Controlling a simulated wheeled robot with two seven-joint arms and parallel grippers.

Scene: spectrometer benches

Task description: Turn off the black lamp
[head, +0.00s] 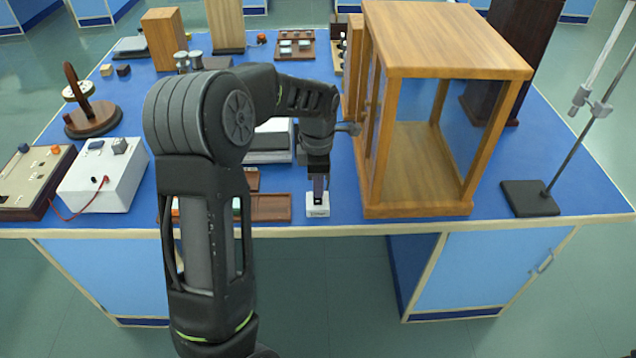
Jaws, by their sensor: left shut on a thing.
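My left gripper (318,184) points down just above a small white block (317,209) at the front edge of the blue bench, left of the wooden cabinet. It is shut on a narrow dark thing at the top of this block. The fingers hide most of that thing, so I cannot tell its exact shape. I cannot make out a black lamp for certain; my left arm covers part of the bench. My right gripper is not in view.
A glass-sided wooden cabinet (455,45) stands close to the right of my left gripper. A brown tray (270,208) lies to its left. A white power box (104,178) and a stand with a dark base (528,198) are farther out.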

